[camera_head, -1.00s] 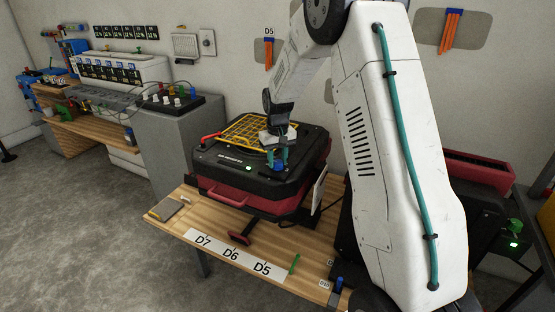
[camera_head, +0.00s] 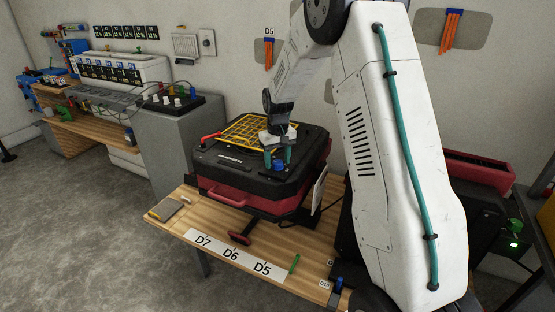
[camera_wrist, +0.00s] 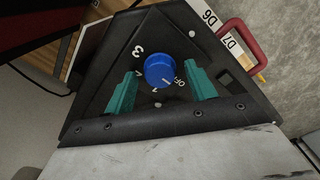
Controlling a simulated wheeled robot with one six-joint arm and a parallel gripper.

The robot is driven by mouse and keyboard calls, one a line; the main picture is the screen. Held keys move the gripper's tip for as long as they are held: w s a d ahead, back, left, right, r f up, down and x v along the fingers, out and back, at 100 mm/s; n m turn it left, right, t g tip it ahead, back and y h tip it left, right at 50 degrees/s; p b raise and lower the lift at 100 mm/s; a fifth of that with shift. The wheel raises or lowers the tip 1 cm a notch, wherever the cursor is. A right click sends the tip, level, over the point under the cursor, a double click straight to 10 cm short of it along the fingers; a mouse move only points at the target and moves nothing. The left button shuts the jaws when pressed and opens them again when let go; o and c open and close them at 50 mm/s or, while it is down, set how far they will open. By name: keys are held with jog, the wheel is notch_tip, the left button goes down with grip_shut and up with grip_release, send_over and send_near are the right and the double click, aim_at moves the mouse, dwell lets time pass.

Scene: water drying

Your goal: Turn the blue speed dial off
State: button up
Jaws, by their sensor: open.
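The blue speed dial (camera_head: 279,166) is on the top front of the black and red machine (camera_head: 240,165). In the wrist view the dial (camera_wrist: 159,70) shows a white pointer line towards its lower right, at the OFF label (camera_wrist: 180,83). Numbers are printed around it. My gripper (camera_head: 278,156) is just above the dial, with teal fingers spread. In the wrist view the open fingers (camera_wrist: 161,76) are on either side of the dial, with gaps between. No lit indicator shows on the machine's front.
A yellow grid (camera_head: 245,131) and a red lever (camera_head: 210,137) are on the machine's top. The wooden table (camera_head: 190,208) bears a D7, D6, D5 label strip (camera_head: 232,254) and a green stick (camera_head: 294,263). Grey floor lies open at left.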

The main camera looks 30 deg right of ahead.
aim_at(278, 162)
notch_tip(278, 162, up, 8)
jog(key=shift+f, duration=0.1)
dwell(0.7)
jog(key=s+a+r, duration=0.4)
jog(key=s, duration=0.9)
jog(key=s+a+r+t, duration=0.1)
jog(key=s+a+r, duration=0.3)
jog(key=s, duration=0.9)
jog(key=s+a+r, duration=0.4)
jog(key=s+a, duration=0.1)
jog(key=s, duration=0.8)
jog(key=shift+s+a+r+n, duration=0.2)
jog(key=shift+s+a+n, duration=0.15)
jog(key=shift+s+n, duration=0.05)
